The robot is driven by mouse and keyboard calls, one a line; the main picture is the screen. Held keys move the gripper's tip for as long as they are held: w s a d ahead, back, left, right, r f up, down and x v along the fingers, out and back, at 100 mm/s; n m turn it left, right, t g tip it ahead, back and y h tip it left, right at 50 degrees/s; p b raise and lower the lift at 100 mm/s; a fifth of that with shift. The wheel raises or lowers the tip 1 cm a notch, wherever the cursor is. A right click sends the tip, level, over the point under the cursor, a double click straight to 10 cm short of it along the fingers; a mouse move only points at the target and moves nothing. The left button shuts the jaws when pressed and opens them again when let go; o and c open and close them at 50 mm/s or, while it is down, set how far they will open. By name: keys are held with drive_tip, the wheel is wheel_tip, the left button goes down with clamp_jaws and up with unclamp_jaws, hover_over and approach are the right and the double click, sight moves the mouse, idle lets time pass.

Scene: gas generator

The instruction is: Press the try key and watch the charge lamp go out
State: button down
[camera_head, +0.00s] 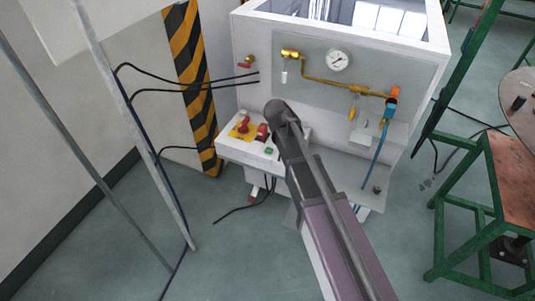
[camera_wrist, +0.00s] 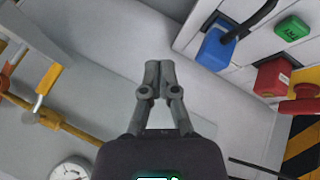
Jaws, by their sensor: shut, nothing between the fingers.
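The green try key (camera_wrist: 292,28), marked TRY, is at the upper right in the wrist view, on a pale console. It also shows as a small green patch in the head view (camera_head: 269,150), left of my arm. My gripper (camera_wrist: 159,72) is shut and empty, apart from the key, which lies to its right in the wrist view. No charge lamp can be made out for sure in either view.
A blue plug (camera_wrist: 217,45) with a black cable and a red block (camera_wrist: 272,77) sit near the key. A red knob (camera_wrist: 303,105) stands out beside them. Brass piping (camera_head: 345,87) and a gauge (camera_head: 338,60) are on the cabinet panel. A green-framed stool (camera_head: 480,215) stands right.

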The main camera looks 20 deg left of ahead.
drive_tip(key=n+t+b, duration=0.1)
drive_tip(key=t+b, duration=0.1)
hover_over(271, 148)
drive_tip(key=s, duration=0.1)
drive_tip(key=shift+s+a+f, duration=0.2)
drive_tip(key=shift+a+f, duration=0.1)
drive_tip(key=shift+f, duration=0.2)
wheel_tip(271, 148, down, 8)
drive_tip(key=b, duration=0.8)
drive_tip(key=shift+f+b, duration=0.25)
drive_tip(key=shift+b, duration=0.1)
drive_tip(key=shift+f, duration=0.15)
idle(1.0)
drive_tip(key=shift+f+b, duration=0.3)
drive_tip(key=shift+b, duration=0.15)
drive_tip(key=shift+f+b, duration=0.45)
idle(0.9)
drive_tip(key=shift+r, duration=0.15)
drive_tip(key=shift+r+p, duration=0.8)
drive_tip(key=shift+p, duration=0.1)
